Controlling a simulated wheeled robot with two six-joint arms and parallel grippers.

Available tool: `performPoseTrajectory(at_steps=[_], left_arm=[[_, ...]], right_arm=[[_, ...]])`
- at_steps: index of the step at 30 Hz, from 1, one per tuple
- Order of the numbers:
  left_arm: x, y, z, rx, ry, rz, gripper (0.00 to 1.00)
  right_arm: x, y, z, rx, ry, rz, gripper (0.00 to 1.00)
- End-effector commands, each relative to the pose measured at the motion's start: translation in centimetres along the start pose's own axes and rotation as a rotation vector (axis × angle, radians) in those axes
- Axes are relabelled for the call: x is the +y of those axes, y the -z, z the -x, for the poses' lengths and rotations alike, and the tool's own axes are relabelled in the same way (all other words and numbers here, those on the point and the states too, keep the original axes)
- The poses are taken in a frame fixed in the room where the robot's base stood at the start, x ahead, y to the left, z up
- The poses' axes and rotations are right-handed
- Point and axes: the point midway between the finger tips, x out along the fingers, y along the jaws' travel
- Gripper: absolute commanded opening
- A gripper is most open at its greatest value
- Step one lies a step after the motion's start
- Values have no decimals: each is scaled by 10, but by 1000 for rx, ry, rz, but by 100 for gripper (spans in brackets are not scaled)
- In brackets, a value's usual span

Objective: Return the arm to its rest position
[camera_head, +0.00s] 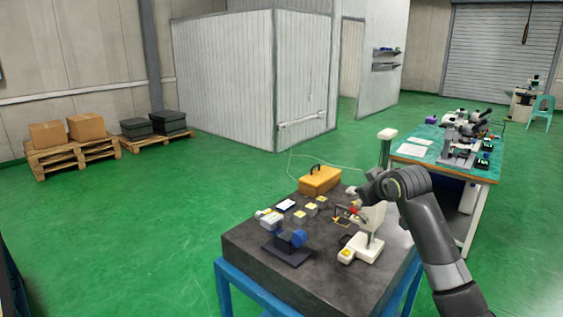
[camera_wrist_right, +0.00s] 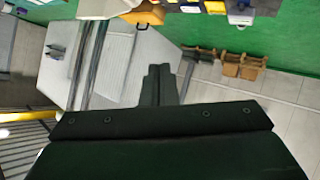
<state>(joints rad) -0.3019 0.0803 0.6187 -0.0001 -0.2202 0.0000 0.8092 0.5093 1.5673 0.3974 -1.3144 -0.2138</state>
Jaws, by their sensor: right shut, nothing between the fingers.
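My right arm (camera_head: 430,225) comes in from the lower right in the head view and bends at its top. That view is tilted and shows the room nearly upside down. My left arm and gripper are not in view.
The bench carries a yellow toolbox (camera_head: 320,180), a blue-and-dark device (camera_head: 290,246) and several small blocks. A teal-topped table (camera_head: 418,136) with microscopes stands behind to the right. Pallets (camera_head: 80,154) with boxes lie far left. Green floor left of the bench is free.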

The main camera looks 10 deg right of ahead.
Motion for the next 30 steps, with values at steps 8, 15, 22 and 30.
performPoseTrajectory(at_steps=[8, 15, 22, 30], left_arm=[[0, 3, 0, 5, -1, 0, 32], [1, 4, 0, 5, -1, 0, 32], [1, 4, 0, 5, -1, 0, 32], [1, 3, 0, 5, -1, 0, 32]], right_arm=[[-59, -118, -4, -141, 39, -22, 0], [-119, -242, 29, -293, 64, -74, 0], [-167, -341, 92, -439, 67, -151, 0], [-205, -421, 182, -599, 37, -252, 0]])
